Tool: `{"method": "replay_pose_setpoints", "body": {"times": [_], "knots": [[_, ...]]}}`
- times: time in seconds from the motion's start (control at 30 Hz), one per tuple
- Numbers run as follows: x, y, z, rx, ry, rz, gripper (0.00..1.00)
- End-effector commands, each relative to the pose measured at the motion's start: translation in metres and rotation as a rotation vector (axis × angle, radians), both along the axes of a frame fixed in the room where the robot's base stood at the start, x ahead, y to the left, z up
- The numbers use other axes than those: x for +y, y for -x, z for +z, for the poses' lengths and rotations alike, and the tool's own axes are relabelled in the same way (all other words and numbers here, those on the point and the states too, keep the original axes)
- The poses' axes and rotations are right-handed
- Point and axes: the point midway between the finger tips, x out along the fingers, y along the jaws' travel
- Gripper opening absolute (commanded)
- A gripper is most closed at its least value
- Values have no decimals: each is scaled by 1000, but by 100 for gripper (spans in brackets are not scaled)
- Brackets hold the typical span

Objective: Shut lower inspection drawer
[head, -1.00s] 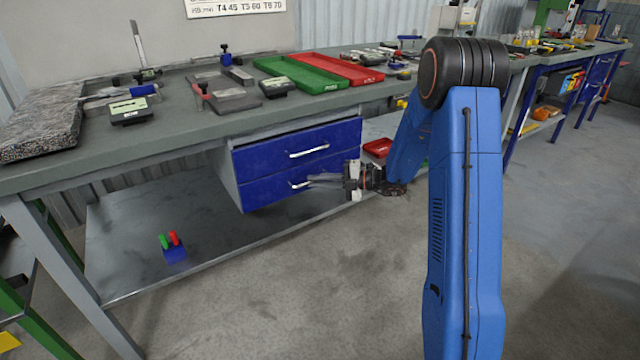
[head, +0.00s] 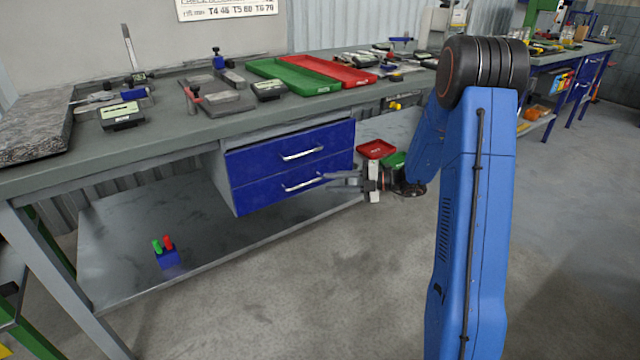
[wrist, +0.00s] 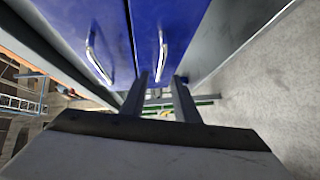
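The lower inspection drawer (head: 262,192) is the lower of two blue drawers under the bench. Its front looks about level with the upper drawer (head: 255,160); I cannot make out any small gap. Its silver handle (head: 302,183) is clear to see. In the wrist view, turned sideways, the lower drawer (wrist: 180,25) is on the right with its handle (wrist: 162,52), and the upper drawer (wrist: 85,25) is on the left. My gripper (head: 327,178) is just right of the lower handle. Its two fingers (wrist: 161,78) are apart, with nothing between them.
The grey bench top (head: 170,142) overhangs the drawers. A lower shelf (head: 125,235) holds a blue block with red and green pegs (head: 167,257). A red bin (head: 376,149) and a green bin (head: 394,160) are behind my gripper. The floor in front is clear.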

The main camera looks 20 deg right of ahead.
Motion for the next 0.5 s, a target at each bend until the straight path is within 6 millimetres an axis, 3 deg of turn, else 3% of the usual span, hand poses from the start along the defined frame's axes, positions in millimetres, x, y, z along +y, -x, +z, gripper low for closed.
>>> {"method": "replay_pose_setpoints", "body": {"times": [0.23,0.5], "knots": [[-44,21,7,0,-1,-3,28],[-75,37,12,0,-1,-2,28]]}}
